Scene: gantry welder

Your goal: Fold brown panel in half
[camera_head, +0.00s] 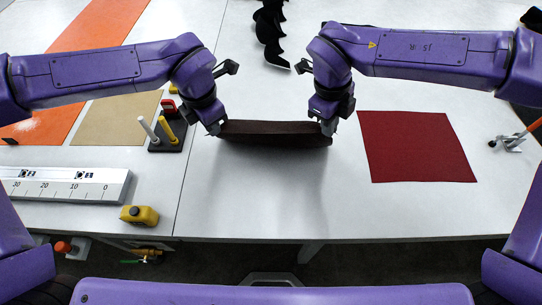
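The brown panel (275,133) shows as a long dark brown strip in the middle of the white table, seen nearly edge-on. It spans between my two grippers and casts a soft shadow on the table below its near side. My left gripper (218,130) is at its left end and appears closed on that end. My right gripper (328,128) is at its right end and appears closed on that end. The fingertips are small and partly hidden by the gripper bodies.
A dark red sheet (417,147) lies flat at right. A tan sheet (116,119) and an orange strip (98,24) lie at left. A black tool holder (168,134), ruler bar (62,184) and yellow box (139,215) stand left. A black spiral part (270,30) is behind. The front middle is clear.

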